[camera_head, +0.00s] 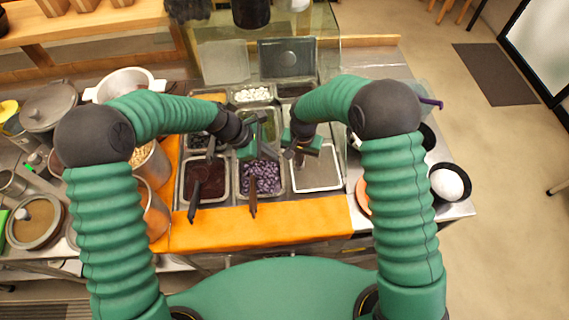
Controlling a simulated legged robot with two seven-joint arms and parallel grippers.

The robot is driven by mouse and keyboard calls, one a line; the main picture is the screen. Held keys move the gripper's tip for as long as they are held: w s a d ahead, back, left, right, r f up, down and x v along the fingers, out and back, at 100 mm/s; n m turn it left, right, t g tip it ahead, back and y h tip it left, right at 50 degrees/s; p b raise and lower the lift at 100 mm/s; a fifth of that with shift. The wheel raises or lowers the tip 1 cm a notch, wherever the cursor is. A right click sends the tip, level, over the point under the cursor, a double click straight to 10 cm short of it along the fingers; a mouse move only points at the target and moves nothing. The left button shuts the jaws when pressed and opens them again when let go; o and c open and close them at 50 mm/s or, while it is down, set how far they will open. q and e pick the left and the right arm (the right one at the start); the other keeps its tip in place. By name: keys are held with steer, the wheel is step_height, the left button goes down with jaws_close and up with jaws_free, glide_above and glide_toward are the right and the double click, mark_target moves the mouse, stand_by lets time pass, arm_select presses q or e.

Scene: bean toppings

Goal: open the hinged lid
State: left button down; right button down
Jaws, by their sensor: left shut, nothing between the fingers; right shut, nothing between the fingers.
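A grey hinged lid (287,58) with a round mark stands raised at the back of the topping station. A flat grey-brown panel (318,178) with a pale rim fills the front right compartment; I cannot tell whether it is a closed lid or contents. My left gripper (250,152) is shut and empty above the middle compartments. My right gripper (298,156) is shut and empty, close to the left gripper and over the back left edge of that panel. The grippers partly hide the compartments behind them. Contact with anything below cannot be made out.
Purple beans (262,178) and a dark red topping (205,180) fill the front compartments, with dark handles sticking out. White pieces (252,94) lie in a back tray. An orange cloth (270,228) lines the front. Pots crowd the left; a white round item (448,183) sits right.

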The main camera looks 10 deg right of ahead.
mark_target(294, 171)
arm_select(q)
steer(key=x, duration=1)
steer(key=shift+a+f, duration=0.15)
